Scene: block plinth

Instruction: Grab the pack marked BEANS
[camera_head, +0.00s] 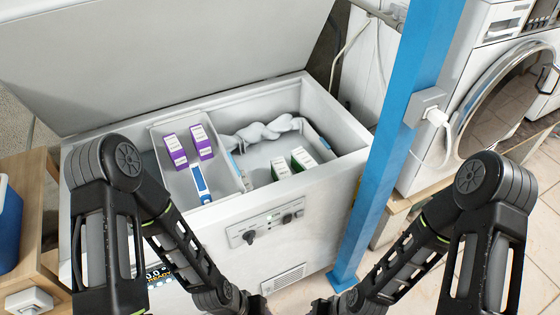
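Two purple-and-white packs (175,150) and (202,142) stand in a white basket in the left part of an open chest freezer (285,250). A blue-and-white pack (200,184) lies in the same basket, nearer the front. Two green-and-white packs (280,168) and (303,158) stand on the freezer's right side. The print on all the packs is too small to read, so I cannot tell which says BEANS. My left gripper (262,304) and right gripper (318,306) are low in front of the freezer, partly cut off by the bottom edge. Neither visibly touches a pack.
The freezer lid (190,50) is raised at the back. A blue post (405,120) with a socket and plug stands at the freezer's front right corner. A washing machine (480,90) is at right. A wooden stand with a blue box (8,225) is at left.

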